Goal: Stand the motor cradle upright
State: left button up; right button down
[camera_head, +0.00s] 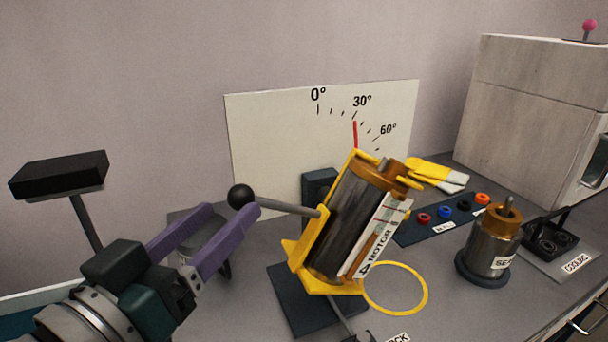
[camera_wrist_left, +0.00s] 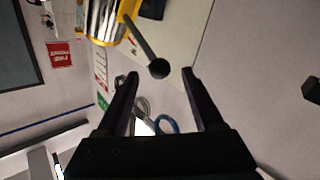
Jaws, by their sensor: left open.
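The yellow motor cradle (camera_head: 312,255) leans to the right, holding a metal motor cylinder (camera_head: 345,215) with a copper-coloured top and a MOTOR label. A grey lever (camera_head: 288,206) with a black ball knob (camera_head: 241,197) sticks out from the cradle's left side. My left gripper (camera_head: 232,213) is open, its purple fingers pointing toward the knob. In the left wrist view the knob (camera_wrist_left: 158,68) appears between the open fingertips (camera_wrist_left: 159,75); contact is not visible. My right gripper is out of view.
A white angle board (camera_head: 265,140) stands behind the cradle, with a red mark near 30°. A yellow ring (camera_head: 425,290) is right of the base. A labelled metal cylinder (camera_head: 490,245), a dark strip with coloured rings (camera_head: 408,238) and a grey box (camera_head: 510,110) stand farther right.

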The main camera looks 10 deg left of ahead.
aim_at(312, 212)
pick_arm(q)
jog(key=x, duration=0.8)
jog(key=shift+b, duration=0.35)
grip_shut()
dwell(1.0)
